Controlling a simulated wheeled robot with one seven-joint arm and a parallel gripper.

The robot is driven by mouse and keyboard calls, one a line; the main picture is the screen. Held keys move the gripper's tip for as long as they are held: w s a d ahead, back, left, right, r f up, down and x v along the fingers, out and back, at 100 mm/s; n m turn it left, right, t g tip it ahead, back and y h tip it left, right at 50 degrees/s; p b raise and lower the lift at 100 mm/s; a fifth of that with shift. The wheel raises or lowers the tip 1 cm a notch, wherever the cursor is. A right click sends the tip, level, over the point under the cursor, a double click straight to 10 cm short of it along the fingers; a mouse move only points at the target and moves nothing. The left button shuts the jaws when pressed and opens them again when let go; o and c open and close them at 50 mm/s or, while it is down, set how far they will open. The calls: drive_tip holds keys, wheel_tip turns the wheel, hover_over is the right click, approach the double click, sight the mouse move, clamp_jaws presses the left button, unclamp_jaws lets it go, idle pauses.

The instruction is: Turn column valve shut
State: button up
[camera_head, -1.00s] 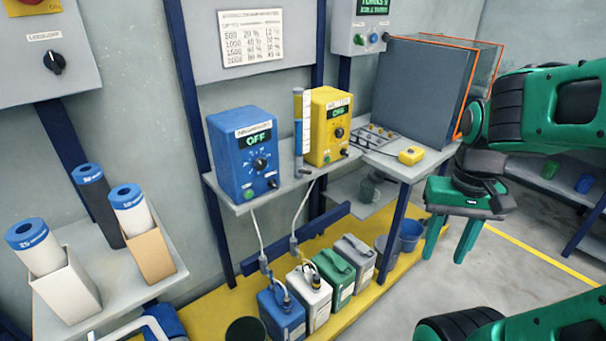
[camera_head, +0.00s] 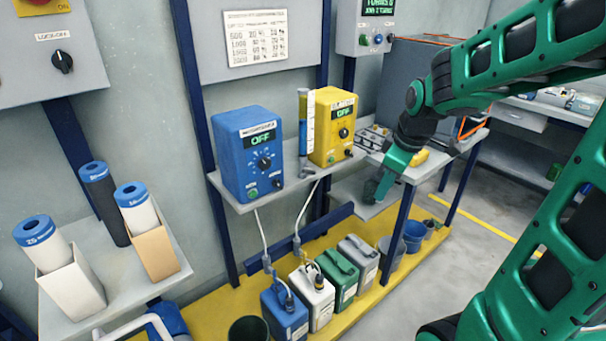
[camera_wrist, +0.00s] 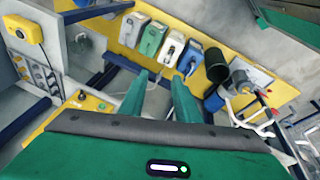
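A slim upright column (camera_head: 307,118) with a white scale stands on the shelf, between the blue pump box (camera_head: 246,150) and the yellow pump box (camera_head: 335,125). Its lower part looks blue. A small grey fitting (camera_head: 306,171) is at its foot; which way its valve handle points is too small to tell. My gripper (camera_head: 385,188) points down at the shelf's front edge, right of the yellow pump box and apart from the column. In the wrist view my two green fingers (camera_wrist: 160,88) stand apart with nothing between them. I cannot pick out the column there.
The shelf (camera_head: 290,180) has a tray of small parts (camera_head: 372,138) at its right. Jugs, such as the green jug (camera_head: 338,280), stand on the yellow platform below, with hoses rising from them. A blue bucket (camera_head: 414,236) stands farther right. The floor (camera_head: 455,265) at right is clear.

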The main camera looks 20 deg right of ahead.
drive_tip(key=w+a+f+n+t+y, duration=0.1)
drive_tip(key=w+a+n, duration=0.25)
drive_tip(key=w, duration=0.35)
drive_tip(key=w+a+n+t, duration=0.1)
drive_tip(key=w+a+n, duration=0.1)
drive_tip(key=w+n, duration=0.35)
drive_tip(key=n+t+y, duration=0.1)
drive_tip(key=n+t, duration=0.1)
drive_tip(key=n, duration=0.3)
approach(304, 172)
drive_tip(key=x, duration=1.1)
drive_tip(key=shift+w+d+r, duration=0.15)
clamp_jaws()
